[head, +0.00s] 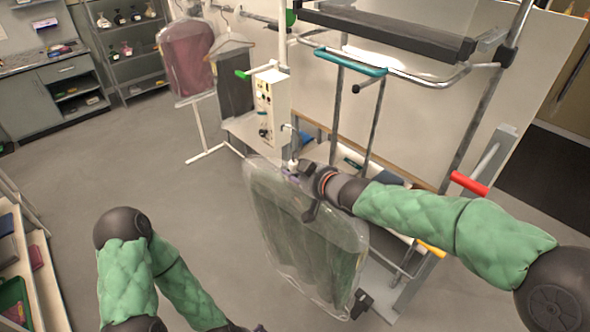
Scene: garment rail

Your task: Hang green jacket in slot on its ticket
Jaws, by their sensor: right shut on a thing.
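The green jacket (310,240) hangs in a clear plastic cover near the middle of the head view, upright and above the floor. My right gripper (297,172) is shut at its top, on the hanger; the exact grip is partly hidden by the gripper. My left arm bends down at the lower left, and only a dark sliver of its gripper (250,328) shows at the bottom edge. A metal rail frame (420,80) with a teal-sleeved bar (350,62) stands behind the jacket. I cannot make out a ticket or its slot.
A dark red garment (187,55) in plastic and a dark garment (235,82) hang at the back left. A white control box (271,105) stands behind my right gripper. Red (468,183) and yellow (431,249) handles are at the right. Shelves (35,260) stand far left; the floor between is clear.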

